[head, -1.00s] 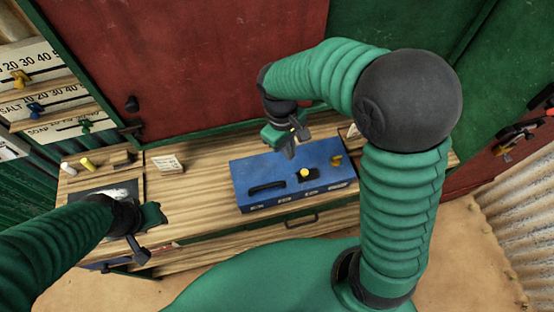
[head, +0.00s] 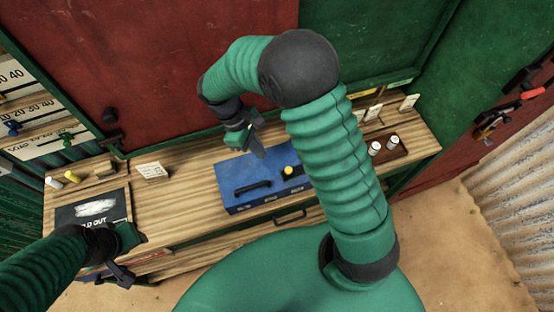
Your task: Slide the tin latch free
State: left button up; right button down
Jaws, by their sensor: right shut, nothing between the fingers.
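The blue tin (head: 236,176) sits on the wooden counter, with a black handle (head: 252,188) and a yellow knob (head: 289,170) on its top. Its right end is hidden behind my right arm, and I cannot make out which part is the latch.
A dark board with a white smear (head: 95,208) lies on the counter's left, near white and yellow pegs (head: 72,176) and a small card (head: 152,171). Two white-topped jars (head: 391,143) stand in a tray at right. The counter between board and tin is clear.

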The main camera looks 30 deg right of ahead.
aim_at(282, 171)
jog(key=x, duration=0.4)
jog(key=shift+s+d+r, duration=0.1)
jog(key=shift+d, duration=0.05)
jog(key=shift+s+d+p, duration=0.6)
jog(key=shift+s+p, duration=0.2)
jog(key=shift+s, duration=0.15)
jog(key=shift+s+d, duration=0.2)
jog(key=shift+s, duration=0.4)
jog(key=shift+d, duration=0.1)
